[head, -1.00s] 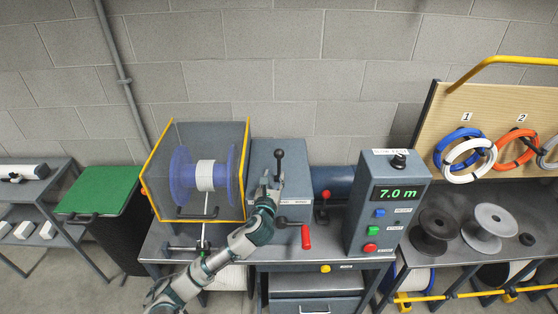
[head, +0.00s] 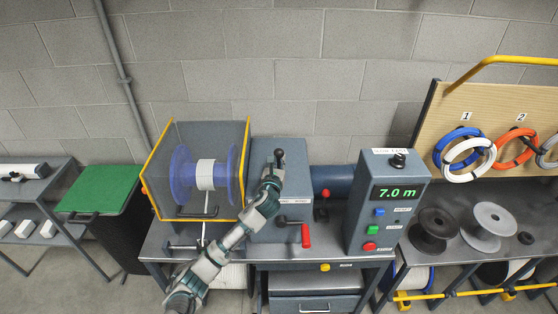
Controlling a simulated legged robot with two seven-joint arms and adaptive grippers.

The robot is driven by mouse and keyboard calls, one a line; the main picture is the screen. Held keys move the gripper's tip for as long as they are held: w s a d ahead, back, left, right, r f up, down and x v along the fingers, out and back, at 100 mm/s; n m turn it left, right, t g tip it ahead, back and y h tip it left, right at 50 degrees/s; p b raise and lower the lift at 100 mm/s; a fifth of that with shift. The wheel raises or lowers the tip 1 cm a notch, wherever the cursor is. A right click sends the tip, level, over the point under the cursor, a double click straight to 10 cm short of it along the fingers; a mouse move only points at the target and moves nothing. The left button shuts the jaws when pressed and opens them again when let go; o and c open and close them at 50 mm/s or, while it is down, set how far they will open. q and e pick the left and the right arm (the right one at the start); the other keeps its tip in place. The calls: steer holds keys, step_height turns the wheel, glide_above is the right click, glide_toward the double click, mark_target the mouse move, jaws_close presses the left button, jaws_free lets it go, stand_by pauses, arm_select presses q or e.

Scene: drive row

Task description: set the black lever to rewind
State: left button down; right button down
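The black lever (head: 279,154) stands up from the grey drive housing (head: 296,157) in the middle of the head view. Its round black knob shows. Its shaft is mostly hidden by my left gripper (head: 275,170). My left arm comes up from the lower left, and its fingertips are at the lever just below the knob. I cannot tell whether the fingers are closed on the shaft or only beside it. My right gripper is not in view. The lever's position marks cannot be read.
A yellow-framed guard (head: 247,160) encloses a blue spool (head: 182,176) left of the lever. A red-handled crank (head: 306,236) sits in front of the housing. A control box (head: 360,210) reading 7.0 m stands to the right, with spools (head: 488,222) beyond it.

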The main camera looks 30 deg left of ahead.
arm_select(q)
steer(key=shift+a, duration=0.1)
stand_by(0.3)
steer(key=shift+s+a+f+n, duration=0.1)
steer(key=shift+s+a+n, duration=0.15)
steer(key=shift+a+n, duration=0.25)
steer(key=shift+s+a+f+n, duration=0.1)
steer(key=shift+s+a+n, duration=0.15)
steer(key=shift+n, duration=0.45)
steer(key=shift+s+a+f+n+t+y+b, duration=0.2)
steer(key=shift+s+a+f+n+y+b, duration=0.15)
steer(key=shift+a+n, duration=0.55)
steer(key=shift+s+a+f+n+t+y+b, duration=0.15)
steer(key=shift+s+a+f+n+t, duration=0.2)
steer(key=shift+n, duration=0.95)
steer(key=shift+r, duration=0.1)
steer(key=c, duration=1.2)
jaws_free()
steer(key=shift+s, duration=0.1)
steer(key=shift+s+a, duration=0.1)
steer(key=shift+a, duration=0.05)
steer(key=v, duration=1.1)
steer(key=shift+s, duration=0.4)
